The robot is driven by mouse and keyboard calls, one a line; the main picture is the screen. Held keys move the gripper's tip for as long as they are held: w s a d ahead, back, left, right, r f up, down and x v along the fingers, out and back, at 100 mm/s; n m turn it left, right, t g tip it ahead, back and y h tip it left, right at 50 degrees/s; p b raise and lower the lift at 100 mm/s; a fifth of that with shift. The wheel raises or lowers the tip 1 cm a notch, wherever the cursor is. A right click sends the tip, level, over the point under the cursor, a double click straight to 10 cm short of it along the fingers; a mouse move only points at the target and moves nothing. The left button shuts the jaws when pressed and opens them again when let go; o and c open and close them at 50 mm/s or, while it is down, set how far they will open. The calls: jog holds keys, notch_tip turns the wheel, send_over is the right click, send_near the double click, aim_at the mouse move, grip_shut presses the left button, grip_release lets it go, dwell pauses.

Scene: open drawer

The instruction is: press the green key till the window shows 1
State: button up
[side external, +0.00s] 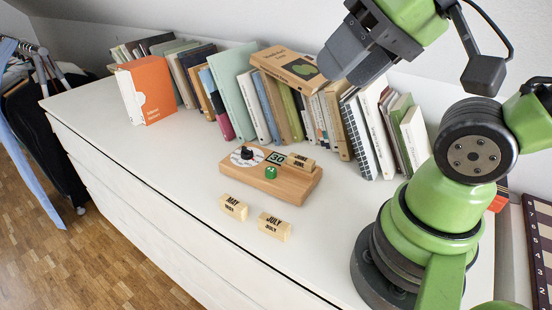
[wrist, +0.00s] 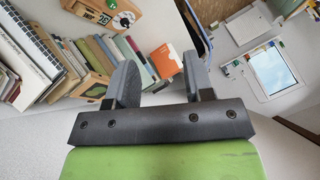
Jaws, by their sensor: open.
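A wooden desk calendar (side external: 296,187) lies on the white cabinet top, in front of the row of books. Its small window (side external: 277,158) appears to read 30. The green key (side external: 270,172) sits on the base just in front of the window, with a dark knob on a white dial (side external: 246,155) to its left. In the wrist view the window (wrist: 104,19) and the green key (wrist: 112,4) show at the top left edge, partly cut off. My gripper (wrist: 160,78) is open and empty. In the side view it is high above the books, well away from the key.
Loose month blocks, MAY (side external: 233,207) and JULY (side external: 274,226), lie in front of the calendar; a JUNE block (side external: 301,161) sits on it. A row of books (side external: 245,90) and an orange box file (side external: 146,92) stand behind. The cabinet top (side external: 150,165) left of the calendar is clear.

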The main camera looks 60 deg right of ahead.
jog(key=shift+c, duration=0.5)
grip_shut()
dwell(1.4)
